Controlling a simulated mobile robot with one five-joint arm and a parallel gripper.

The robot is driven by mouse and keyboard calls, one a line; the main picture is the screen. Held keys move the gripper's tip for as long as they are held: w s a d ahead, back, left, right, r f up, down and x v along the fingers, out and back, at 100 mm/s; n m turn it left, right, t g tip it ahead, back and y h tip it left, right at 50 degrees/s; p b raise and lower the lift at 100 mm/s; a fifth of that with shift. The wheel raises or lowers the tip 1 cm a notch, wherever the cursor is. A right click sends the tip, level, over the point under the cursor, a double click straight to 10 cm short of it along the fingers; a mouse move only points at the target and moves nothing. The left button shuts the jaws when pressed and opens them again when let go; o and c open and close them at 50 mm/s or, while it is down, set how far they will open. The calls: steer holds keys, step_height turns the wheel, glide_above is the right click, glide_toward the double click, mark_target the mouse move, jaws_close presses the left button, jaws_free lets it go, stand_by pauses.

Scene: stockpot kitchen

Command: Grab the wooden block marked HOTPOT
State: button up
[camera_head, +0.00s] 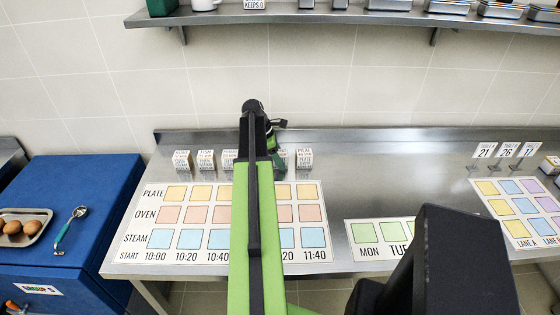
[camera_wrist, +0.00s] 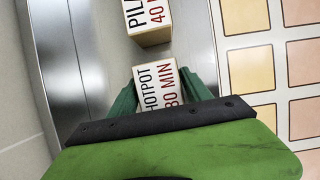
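The HOTPOT block (camera_wrist: 160,86), white-faced with "HOTPOT" and "80 MIN" on it, is between the two green fingers of my gripper (camera_wrist: 162,88) in the wrist view. The fingers lie close along both sides of the block. I cannot tell whether they press on it or a thin gap is left. The lower part of the block is hidden behind my gripper. In the head view my gripper (camera_head: 277,157) reaches down at the row of blocks on the steel counter. I cannot make out the HOTPOT block there behind my arm.
Another block (camera_wrist: 148,16), its label starting "PIL" and "40", stands just beyond in the wrist view. More blocks (camera_head: 206,159) stand along the counter (camera_head: 350,180). A PLATE/OVEN/STEAM chart (camera_head: 150,225) lies in front. A wall shelf (camera_head: 330,17) runs above.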

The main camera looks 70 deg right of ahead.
steer(key=c, duration=1.1)
steer(key=shift+c, duration=0.2)
steer(key=shift+r, duration=0.1)
